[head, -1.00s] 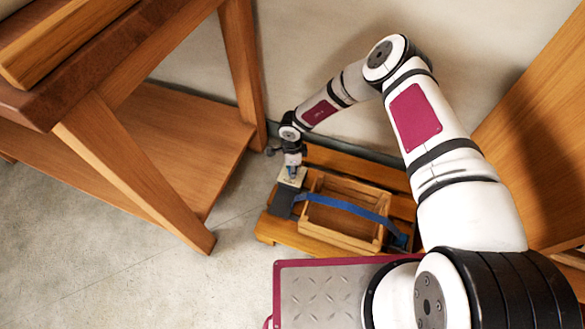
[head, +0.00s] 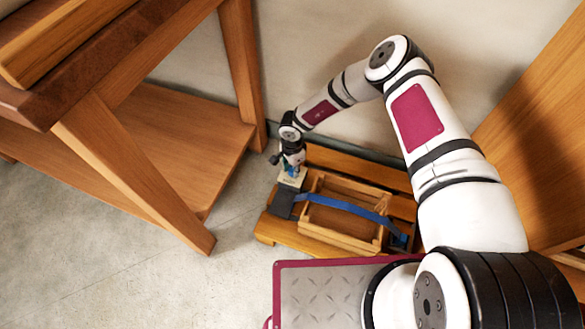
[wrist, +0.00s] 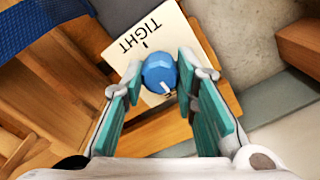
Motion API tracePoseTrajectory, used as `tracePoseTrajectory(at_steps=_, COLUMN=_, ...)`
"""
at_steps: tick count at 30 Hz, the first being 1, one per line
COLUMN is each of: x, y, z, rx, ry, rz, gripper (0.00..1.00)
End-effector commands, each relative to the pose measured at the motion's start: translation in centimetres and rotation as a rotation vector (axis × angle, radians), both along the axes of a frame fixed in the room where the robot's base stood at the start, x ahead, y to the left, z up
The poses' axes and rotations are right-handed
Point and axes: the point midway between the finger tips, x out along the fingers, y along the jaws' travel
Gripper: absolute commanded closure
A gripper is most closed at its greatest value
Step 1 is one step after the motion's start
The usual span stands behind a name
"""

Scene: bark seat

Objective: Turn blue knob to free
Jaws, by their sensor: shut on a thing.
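The blue knob (wrist: 158,70) sits on a cream plate (wrist: 150,48) printed with the word TIGHT, which appears upside down and slanted in the wrist view. A short dark tick is on the plate beside the word. A white mark on the knob lies at its lower side, away from the word. My gripper (wrist: 161,78) is shut on the knob, with one teal-padded finger on each side. In the head view my gripper (head: 291,167) is over the plate (head: 289,180) and hides most of the knob.
A blue strap (head: 345,207) runs from a dark grey pad (head: 283,202) across an open wooden crate (head: 341,231) on a slatted wooden base (head: 270,231). A wooden bench (head: 150,165) stands at left. A wall is close behind.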

Motion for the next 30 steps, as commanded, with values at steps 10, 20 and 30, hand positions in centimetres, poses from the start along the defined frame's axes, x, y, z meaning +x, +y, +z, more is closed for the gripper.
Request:
tracePoseTrajectory(at_steps=10, x=0.0, y=0.0, z=0.0, rx=0.001, ry=-0.001, rz=0.004, gripper=0.66)
tracePoseTrajectory(at_steps=20, x=0.0, y=0.0, z=0.0, rx=0.000, ry=0.000, rz=0.002, gripper=0.53)
tracePoseTrajectory(at_steps=30, x=0.2, y=0.0, z=3.9, rx=0.000, ry=-0.004, rz=0.002, gripper=0.53)
